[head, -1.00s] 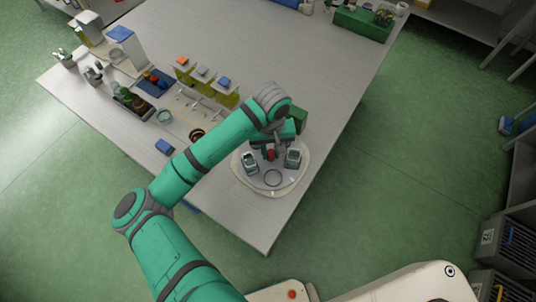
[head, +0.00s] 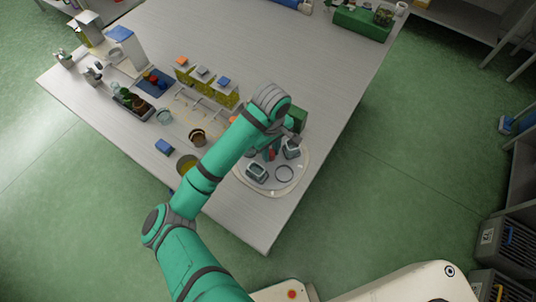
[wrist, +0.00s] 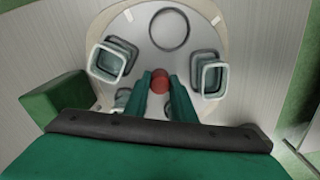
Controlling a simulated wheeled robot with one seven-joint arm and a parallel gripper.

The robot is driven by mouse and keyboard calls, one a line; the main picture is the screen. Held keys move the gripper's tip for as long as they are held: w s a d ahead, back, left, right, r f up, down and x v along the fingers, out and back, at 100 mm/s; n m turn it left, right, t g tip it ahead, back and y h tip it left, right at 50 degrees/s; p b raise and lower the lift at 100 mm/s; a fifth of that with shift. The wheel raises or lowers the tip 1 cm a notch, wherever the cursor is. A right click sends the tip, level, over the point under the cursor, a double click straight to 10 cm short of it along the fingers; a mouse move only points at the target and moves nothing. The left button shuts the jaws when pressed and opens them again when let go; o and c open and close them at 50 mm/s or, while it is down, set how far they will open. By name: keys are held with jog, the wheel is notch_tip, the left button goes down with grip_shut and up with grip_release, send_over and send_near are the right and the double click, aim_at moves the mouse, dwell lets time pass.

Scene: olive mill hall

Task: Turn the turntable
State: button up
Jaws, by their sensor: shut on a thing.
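The turntable (head: 268,187) is a round grey disc with a pale rim at the table's near right corner. Two grey-green open containers, one (head: 257,173) at the lower left and one (head: 291,149) at the upper right, stand on it with a dark ring (head: 284,174) between them. In the wrist view the turntable (wrist: 141,42) fills the top middle. My gripper (wrist: 163,88) is over the disc's middle, with its two green fingers shut on a red knob (wrist: 159,80). The fingers hide part of the knob.
A green block (wrist: 55,98) stands left of my gripper in the wrist view. A blue block (head: 165,146), a dark tray of bottles (head: 133,104) and other containers line the table's left side. The table's back middle is clear.

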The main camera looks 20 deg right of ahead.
aim_at(271, 152)
jog(key=n, duration=0.4)
jog(key=shift+n, duration=0.3)
jog(key=n, duration=0.3)
jog(key=o, duration=0.7)
jog(key=shift+r, duration=4)
